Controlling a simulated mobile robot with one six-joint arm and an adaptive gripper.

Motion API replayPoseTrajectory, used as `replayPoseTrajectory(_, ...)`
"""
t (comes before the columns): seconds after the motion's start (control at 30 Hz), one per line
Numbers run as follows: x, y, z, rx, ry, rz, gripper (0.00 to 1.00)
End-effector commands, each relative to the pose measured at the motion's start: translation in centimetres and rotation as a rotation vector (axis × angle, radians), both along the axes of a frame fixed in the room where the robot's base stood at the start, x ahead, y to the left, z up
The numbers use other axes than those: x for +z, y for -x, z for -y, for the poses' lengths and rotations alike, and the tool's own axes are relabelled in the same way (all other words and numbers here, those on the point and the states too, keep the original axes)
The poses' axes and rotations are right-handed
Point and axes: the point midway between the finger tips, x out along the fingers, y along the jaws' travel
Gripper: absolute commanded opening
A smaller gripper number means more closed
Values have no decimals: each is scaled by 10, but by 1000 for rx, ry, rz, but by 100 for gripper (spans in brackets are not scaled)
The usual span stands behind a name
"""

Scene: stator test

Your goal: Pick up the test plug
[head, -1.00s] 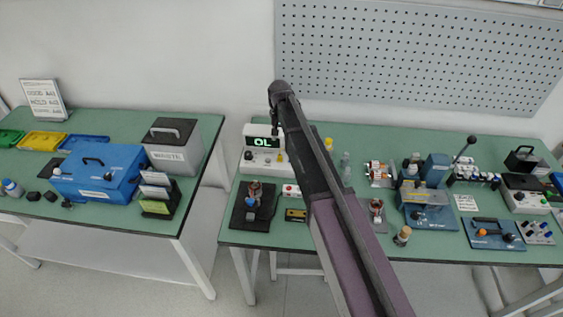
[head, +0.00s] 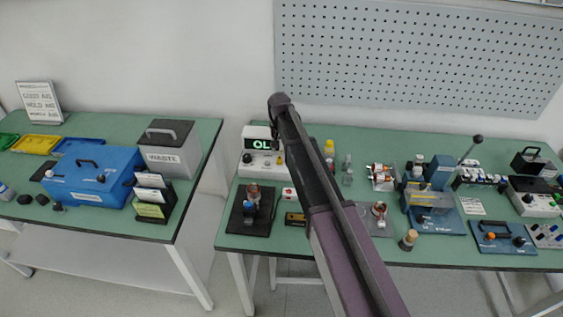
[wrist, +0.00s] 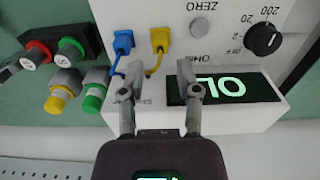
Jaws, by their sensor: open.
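A white ohm meter (head: 263,166) with a lit "OL" display stands at the back left of the right bench. It also shows upside down in the wrist view (wrist: 265,103). A blue plug (wrist: 123,42) and a yellow plug (wrist: 160,40) sit side by side at the meter, each with a short lead. Which one is the test plug I cannot tell. My gripper (wrist: 158,90) is open and empty, its fingertips apart over the meter's edge, short of both plugs in the picture.
Red and green knobbed parts (wrist: 55,52) and yellow and green capped pieces (wrist: 78,92) stand close left of the plugs in the wrist view. A black fixture (head: 250,212) lies in front of the meter. The left bench holds a blue toolbox (head: 95,180) and a waste bin (head: 168,148).

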Motion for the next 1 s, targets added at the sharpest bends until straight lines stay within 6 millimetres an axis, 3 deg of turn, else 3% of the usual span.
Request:
replayPoseTrajectory(0.33, -7, 0, 0, 0, 0, 0, 43)
replayPoseTrajectory(1.0, -51, -2, 0, 0, 0, 0, 43)
